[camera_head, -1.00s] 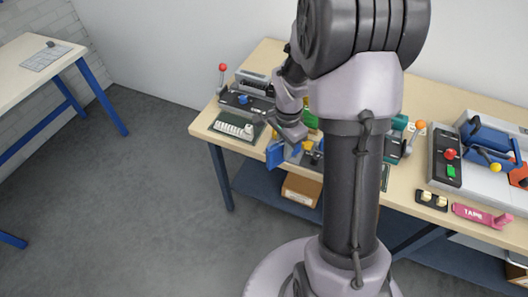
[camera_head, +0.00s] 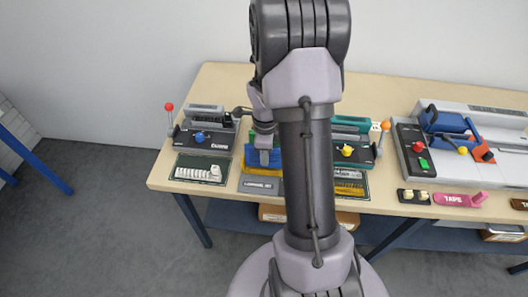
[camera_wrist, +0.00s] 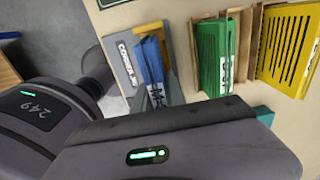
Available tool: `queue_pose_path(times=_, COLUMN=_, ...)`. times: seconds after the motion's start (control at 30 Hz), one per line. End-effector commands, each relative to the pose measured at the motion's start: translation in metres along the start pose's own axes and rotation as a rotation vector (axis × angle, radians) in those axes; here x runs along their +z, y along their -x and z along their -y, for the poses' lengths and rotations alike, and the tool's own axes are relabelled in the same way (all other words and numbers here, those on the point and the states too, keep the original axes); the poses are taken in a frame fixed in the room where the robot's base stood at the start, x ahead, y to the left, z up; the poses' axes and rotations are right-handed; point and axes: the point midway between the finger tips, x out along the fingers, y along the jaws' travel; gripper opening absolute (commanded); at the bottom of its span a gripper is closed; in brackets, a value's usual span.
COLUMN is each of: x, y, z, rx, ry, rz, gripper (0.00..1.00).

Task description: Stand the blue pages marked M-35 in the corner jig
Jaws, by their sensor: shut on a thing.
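The blue pages (camera_head: 251,156) are held by my gripper (camera_head: 264,157) and stand on edge at the corner jig (camera_head: 258,186). In the wrist view, the blue pages (camera_wrist: 151,62) show as thin sheets with a white mark beginning with M, partly cut off by my gripper's dark body. My fingertips are mostly hidden. I cannot tell whether the pages' lower edge touches the jig floor.
In the wrist view, green pages (camera_wrist: 207,55) and yellow pages (camera_wrist: 291,45) stand to the right. In the head view, a lever machine (camera_head: 203,138) is to the left, a teal one (camera_head: 352,140) to the right, and a pink TAPE holder (camera_head: 458,199) near the front edge.

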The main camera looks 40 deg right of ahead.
Motion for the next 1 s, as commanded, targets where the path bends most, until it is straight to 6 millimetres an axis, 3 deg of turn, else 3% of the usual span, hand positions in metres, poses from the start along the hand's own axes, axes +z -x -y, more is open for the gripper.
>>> queue_pose_path(times=0.03, x=0.0000, y=-0.0098, z=0.0000, rx=0.000, ry=0.001, rz=0.000, gripper=0.00)
queue_pose_path(times=0.13, x=0.0001, y=-0.0147, z=0.0001, rx=-0.001, ry=0.001, rz=0.000, gripper=0.00)
queue_pose_path(times=1.0, x=0.0002, y=-0.0130, z=0.0001, rx=-0.001, ry=0.002, rz=0.000, gripper=0.00)
